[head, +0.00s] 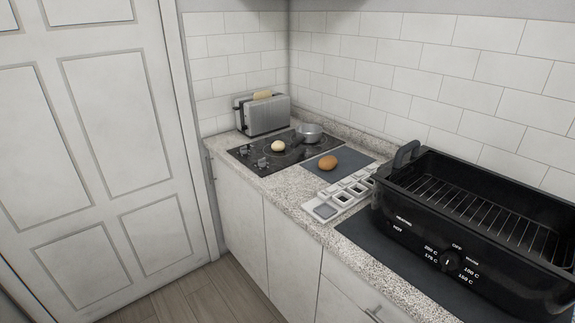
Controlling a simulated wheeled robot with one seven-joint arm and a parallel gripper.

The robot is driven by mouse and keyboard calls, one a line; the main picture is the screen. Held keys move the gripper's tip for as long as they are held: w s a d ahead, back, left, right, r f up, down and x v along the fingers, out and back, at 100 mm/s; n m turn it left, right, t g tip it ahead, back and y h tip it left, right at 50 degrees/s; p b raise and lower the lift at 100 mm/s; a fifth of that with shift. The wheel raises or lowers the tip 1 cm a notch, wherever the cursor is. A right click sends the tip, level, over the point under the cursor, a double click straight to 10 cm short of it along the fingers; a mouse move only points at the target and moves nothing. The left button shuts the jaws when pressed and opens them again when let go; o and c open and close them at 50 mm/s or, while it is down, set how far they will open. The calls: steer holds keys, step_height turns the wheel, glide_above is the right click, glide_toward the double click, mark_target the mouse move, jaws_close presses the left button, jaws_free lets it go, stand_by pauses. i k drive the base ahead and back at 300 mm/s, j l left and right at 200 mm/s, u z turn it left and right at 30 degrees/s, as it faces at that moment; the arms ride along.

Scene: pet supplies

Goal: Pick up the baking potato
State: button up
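A brown, oval baking potato (328,162) lies on a dark grey mat (349,158) on the speckled counter, right of the cooktop. A paler, rounder item (278,146), cream in colour, sits on the black cooktop to its left. My gripper is not in the head view, so its position and opening do not show.
A toaster (263,116) with bread stands in the back corner. A metal pot (308,132) is on the cooktop (250,155). A white compartment tray (335,201) lies in front of the potato. A large black roaster (480,236) fills the right. The floor (190,297) at front left is clear.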

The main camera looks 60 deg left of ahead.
mark_target(329, 163)
steer(key=u, duration=1.65)
steer(key=i+j+z, duration=0.15)
steer(key=z, duration=0.25)
steer(key=i+j+z, duration=0.15)
steer(key=j+z, duration=0.25)
steer(key=i+j+z, duration=0.15)
steer(key=j, duration=0.35)
steer(key=i+j+z, duration=0.15)
steer(key=j, duration=0.4)
steer(key=i+j+z, duration=0.15)
steer(key=j, duration=0.4)
steer(key=i+j+z, duration=0.15)
steer(key=j, duration=0.35)
steer(key=i+j, duration=0.1)
steer(key=j, duration=1.6)
steer(key=i, duration=0.05)
